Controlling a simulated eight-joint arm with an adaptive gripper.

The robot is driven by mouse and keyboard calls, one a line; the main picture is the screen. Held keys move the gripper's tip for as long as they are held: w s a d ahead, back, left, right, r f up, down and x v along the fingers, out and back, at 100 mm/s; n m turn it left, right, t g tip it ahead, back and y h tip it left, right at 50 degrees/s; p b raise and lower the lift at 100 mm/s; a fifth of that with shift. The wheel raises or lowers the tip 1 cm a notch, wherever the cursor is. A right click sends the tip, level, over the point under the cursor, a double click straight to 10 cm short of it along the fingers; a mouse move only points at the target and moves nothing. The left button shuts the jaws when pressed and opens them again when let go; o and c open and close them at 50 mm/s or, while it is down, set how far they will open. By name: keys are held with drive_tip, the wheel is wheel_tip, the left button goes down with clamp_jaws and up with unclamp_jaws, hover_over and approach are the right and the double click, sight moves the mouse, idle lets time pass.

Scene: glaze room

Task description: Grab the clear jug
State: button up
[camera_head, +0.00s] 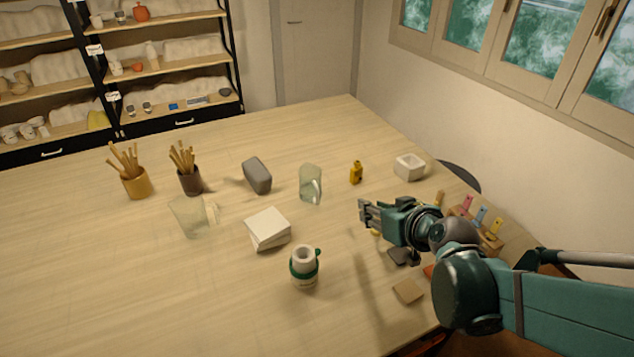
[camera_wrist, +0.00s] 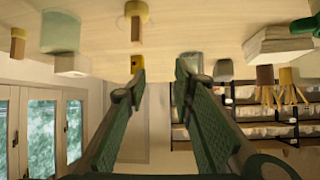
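Two clear vessels stand on the table in the head view. A wider clear vessel (camera_head: 187,216), also with what looks like a handle, stands further left. I cannot tell for certain which is the named jug. My gripper (camera_head: 364,213) is above the table, right of and nearer than the mid-table jug, touching neither. In the wrist view, which is upside down, my gripper (camera_wrist: 160,75) has its fingers apart with nothing between them. A pale clear shape there (camera_wrist: 191,60), probably the mid-table jug, is partly behind the right finger.
Two brush pots (camera_head: 136,182) stand left. The front left table is clear.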

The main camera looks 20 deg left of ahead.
drive_tip(key=n+y, duration=0.2)
approach(318, 195)
drive_tip(key=shift+w+f+p, duration=0.45)
drive_tip(key=shift+w+f, duration=0.7)
drive_tip(key=shift+a+f+y, duration=0.25)
drive_tip(key=shift+a+y, duration=0.15)
drive_tip(key=shift+a, duration=0.3)
drive_tip(key=shift+x, duration=1.25)
drive_tip(key=shift+f, duration=0.1)
drive_tip(key=shift+b+x, duration=0.8)
drive_tip(key=shift+x, duration=1.75)
drive_tip(key=shift+a, duration=0.1)
